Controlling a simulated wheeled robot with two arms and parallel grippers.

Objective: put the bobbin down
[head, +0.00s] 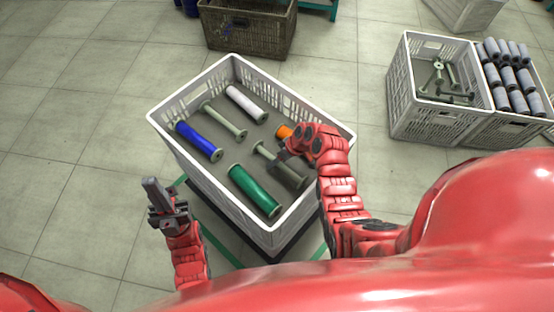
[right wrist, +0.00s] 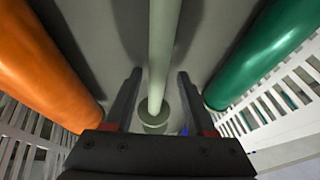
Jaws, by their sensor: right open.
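A white crate (head: 183,163) in the head view holds several bobbins. One bare pale-green bobbin (head: 291,172) lies in it, partly hidden by my right gripper (head: 284,157). In the right wrist view the same bobbin (right wrist: 163,50) runs between my two open fingers (right wrist: 158,95), with space on both sides of it. An orange bobbin (right wrist: 35,60) lies left of it and a green bobbin (right wrist: 265,55) right of it. My left gripper (head: 160,192) is outside the crate at its lower left. It appears empty, but its finger gap is unclear.
The crate also holds a blue bobbin (head: 199,142), a white bobbin (head: 246,103) and another bare bobbin (head: 224,120). A crate of bare bobbins (head: 400,110) and a crate of grey rolls (head: 525,125) stand at the right. A brown basket (head: 245,35) stands behind.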

